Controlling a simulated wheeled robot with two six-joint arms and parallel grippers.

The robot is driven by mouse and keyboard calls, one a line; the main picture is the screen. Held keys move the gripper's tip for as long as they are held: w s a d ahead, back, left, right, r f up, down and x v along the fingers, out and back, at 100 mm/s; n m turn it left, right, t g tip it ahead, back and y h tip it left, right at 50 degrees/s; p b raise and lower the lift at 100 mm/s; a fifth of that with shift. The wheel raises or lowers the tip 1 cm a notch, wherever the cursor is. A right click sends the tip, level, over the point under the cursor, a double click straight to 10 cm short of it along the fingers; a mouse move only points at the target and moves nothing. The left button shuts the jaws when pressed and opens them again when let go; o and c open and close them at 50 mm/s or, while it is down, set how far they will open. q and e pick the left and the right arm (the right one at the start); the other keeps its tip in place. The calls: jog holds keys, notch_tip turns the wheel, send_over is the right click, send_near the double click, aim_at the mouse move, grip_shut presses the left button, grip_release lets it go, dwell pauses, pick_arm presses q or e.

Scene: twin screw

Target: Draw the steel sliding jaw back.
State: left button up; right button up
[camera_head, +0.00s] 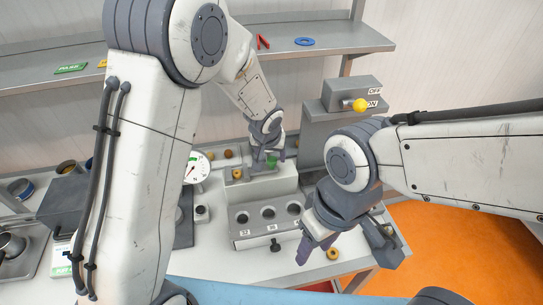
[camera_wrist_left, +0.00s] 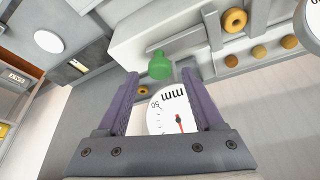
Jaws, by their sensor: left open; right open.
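A pale bench fixture (camera_head: 262,188) stands mid-bench, with a green knob (camera_head: 271,161) on its top. In the left wrist view the green knob (camera_wrist_left: 159,66) lies just beyond my fingertips, beside grey steel bars (camera_wrist_left: 186,42). I cannot tell for sure which steel part is the sliding jaw. My left gripper (camera_head: 265,153) is open over the fixture's top; its purple fingers (camera_wrist_left: 162,80) are apart with nothing held between them. My right gripper (camera_head: 317,247) is open and empty, low at the right of the socket block.
A white dial gauge (camera_head: 195,167) stands left of the fixture; a dial (camera_wrist_left: 172,112) shows behind the left fingers. A grey socket block (camera_head: 267,214) is in front. A brass ring (camera_head: 333,253) lies near the bench's front edge.

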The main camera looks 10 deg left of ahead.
pick_arm(q)
jog(key=shift+x, duration=0.75)
grip_shut()
dwell(0.9)
